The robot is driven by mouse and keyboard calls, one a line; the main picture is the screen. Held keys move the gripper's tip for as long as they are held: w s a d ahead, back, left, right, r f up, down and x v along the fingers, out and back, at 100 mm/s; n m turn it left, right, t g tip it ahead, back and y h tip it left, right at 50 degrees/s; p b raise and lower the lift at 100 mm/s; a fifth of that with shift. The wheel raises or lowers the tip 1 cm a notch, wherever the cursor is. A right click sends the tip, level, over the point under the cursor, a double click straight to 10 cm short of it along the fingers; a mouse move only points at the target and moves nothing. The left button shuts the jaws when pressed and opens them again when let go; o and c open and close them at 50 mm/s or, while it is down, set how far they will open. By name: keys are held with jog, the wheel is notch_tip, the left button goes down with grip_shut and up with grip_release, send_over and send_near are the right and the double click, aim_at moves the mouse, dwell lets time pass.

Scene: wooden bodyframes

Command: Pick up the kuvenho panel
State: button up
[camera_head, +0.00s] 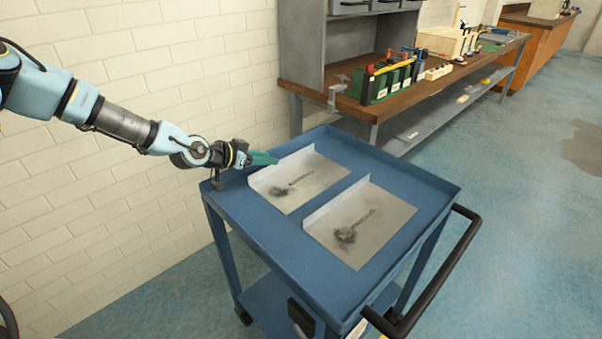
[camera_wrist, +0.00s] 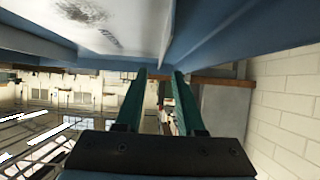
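Two similar pale grey panels, each with a raised edge on its left side and dark smudges, lie on the blue cart. One is the far-left panel (camera_head: 318,174); the other is the near-right panel (camera_head: 383,222). I cannot tell from markings which is the kuvenho panel. Contact cannot be told.
The blue cart (camera_head: 270,222) has a raised rim and a black handle (camera_head: 440,275) at right. A brick wall (camera_head: 150,70) stands behind my arm. A workbench (camera_head: 425,88) with green and red items stands behind the cart. The floor at right is clear.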

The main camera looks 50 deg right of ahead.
aim_at(302, 174)
jog(key=shift+f+p+x, duration=0.2)
jog(key=shift+p+x, duration=0.4)
jog(key=shift+x, duration=1.05)
jog(key=shift+f+p+x, duration=0.15)
jog(key=shift+p+x, duration=0.45)
jog(key=shift+x, duration=1.05)
jog(key=shift+a, duration=0.2)
grip_shut()
jog(key=shift+w, duration=0.1)
